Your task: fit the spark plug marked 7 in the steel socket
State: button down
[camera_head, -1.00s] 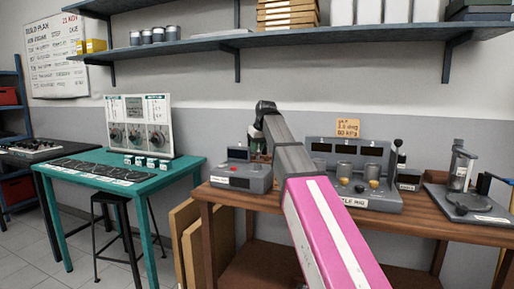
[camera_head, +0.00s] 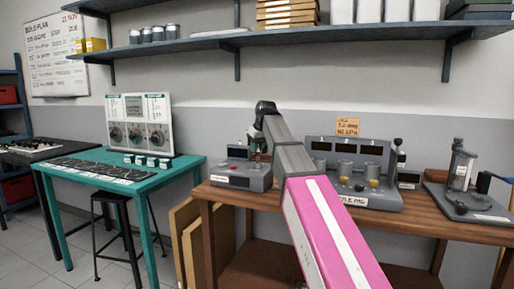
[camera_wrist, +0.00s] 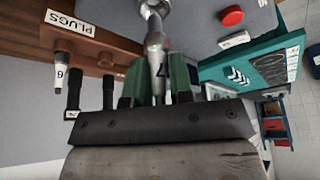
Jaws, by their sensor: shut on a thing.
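My gripper (camera_wrist: 160,85) is shut on the spark plug (camera_wrist: 157,58) in the wrist view. The plug is a slim silver piece with a dark mark that looks like a 7, between the green fingers. Its metal end points to the top of the picture, where a wider silver part (camera_wrist: 154,9) lines up with it. I cannot tell whether that part is the steel socket or whether the two touch. In the head view my gripper (camera_head: 257,150) points down over the small grey station (camera_head: 242,177) at the bench's left end; the plug is too small to make out there.
A brown rack (camera_wrist: 100,42) labelled PLUGS holds another plug (camera_wrist: 61,74) and dark posts beside it. A red button (camera_wrist: 231,16) sits on the grey station. A larger gauge unit (camera_head: 352,180) stands right on the wooden bench (camera_head: 420,222). A teal table (camera_head: 125,172) is left.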

jog(key=shift+f, duration=1.05)
dwell(1.6)
jog(key=c, duration=0.9)
grip_release()
jog(key=shift+r, duration=0.15)
jog(key=shift+r, duration=3.65)
